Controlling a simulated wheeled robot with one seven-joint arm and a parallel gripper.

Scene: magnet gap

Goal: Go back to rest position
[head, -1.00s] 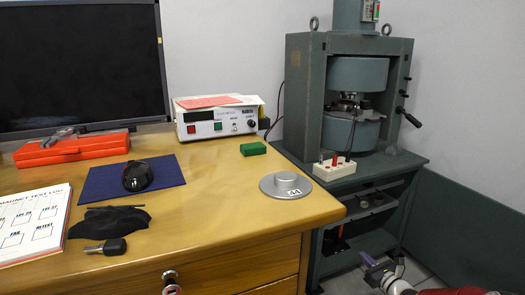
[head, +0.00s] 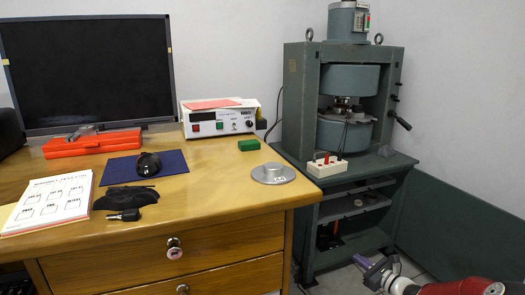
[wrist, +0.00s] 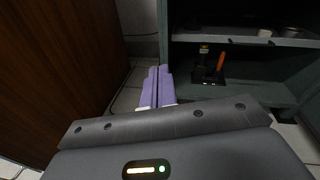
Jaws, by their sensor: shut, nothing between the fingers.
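My gripper (head: 360,262) is low at the bottom right of the head view, beside the stand of the green press and below desk height. In the wrist view its two purple fingers (wrist: 155,87) lie together with nothing between them. The fingers point toward the floor between the wooden desk side (wrist: 60,60) and the open stand (wrist: 235,85). My red arm shows at the lower right corner of the head view.
The green magnet press (head: 345,100) stands on its shelved stand right of the wooden desk (head: 225,190). A white block with red parts (head: 326,165) sits at the stand's front edge. A grey disc (head: 272,173) lies near the desk's right corner. Floor shows right of the stand.

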